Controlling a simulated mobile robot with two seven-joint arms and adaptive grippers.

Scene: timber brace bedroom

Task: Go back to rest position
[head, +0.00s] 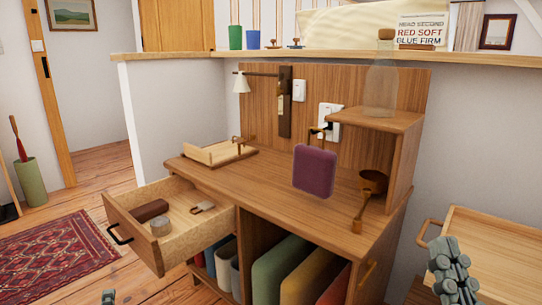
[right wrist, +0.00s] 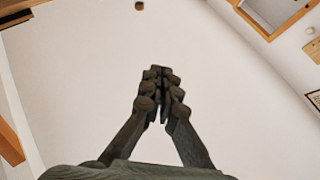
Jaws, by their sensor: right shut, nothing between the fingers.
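My right gripper (head: 450,262) stands at the lower right of the head view, in front of a wooden tray-like surface. In the right wrist view its fingers (right wrist: 161,78) meet at the tips, with nothing between them, against a plain pale background. Only a small tip of my left gripper (head: 108,297) shows at the bottom edge of the head view, below the open drawer. Whether it is open or shut does not show. Both grippers look apart from the desk.
A wooden desk (head: 260,190) fills the middle. Its drawer (head: 135,228) is pulled out at left, holding small items. A purple pad (head: 314,170), a brown scoop (head: 371,184) and a glass bottle (head: 381,85) are at the desk. A red rug (head: 55,255) lies left.

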